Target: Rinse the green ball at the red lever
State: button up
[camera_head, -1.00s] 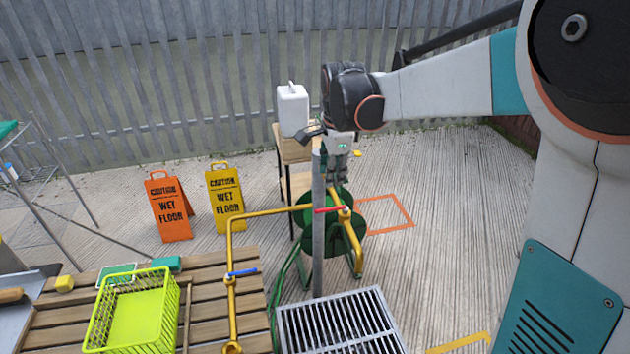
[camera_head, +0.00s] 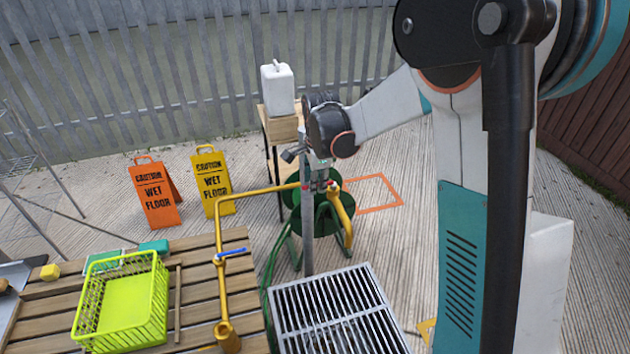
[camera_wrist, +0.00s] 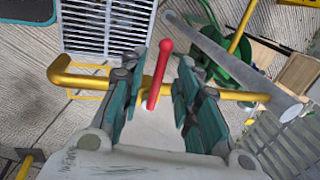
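The red lever (camera_wrist: 160,72) sits on the yellow pipe (camera_wrist: 82,80) and sticks up between the two fingers of my gripper (camera_wrist: 160,64) in the wrist view. The fingers stand apart with a gap on each side of the lever; they do not visibly touch it. In the head view my gripper (camera_head: 320,183) is low at the top of the yellow pipe (camera_head: 262,189), beside the grey post, and mostly hides the lever. I see no green ball in either view.
A blue lever (camera_head: 231,252) is on the lower pipe. A grey post (camera_head: 307,235) stands close to my gripper, with a green hose reel (camera_head: 331,225) behind. A floor grate (camera_head: 340,315), a lime basket (camera_head: 125,300) and wet-floor signs (camera_head: 155,195) are nearby.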

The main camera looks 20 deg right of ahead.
jog(key=shift+c, duration=0.6)
grip_shut()
jog(key=shift+s+d+n+y+b, duration=0.15)
jog(key=shift+s+n+b, duration=0.2)
jog(key=shift+n, duration=0.5)
jog(key=shift+s+d+n+y+b, duration=0.15)
jog(key=shift+s+n, duration=0.3)
jog(key=shift+n, duration=0.4)
jog(key=shift+a, duration=0.1)
jog(key=shift+o, duration=0.6)
grip_release()
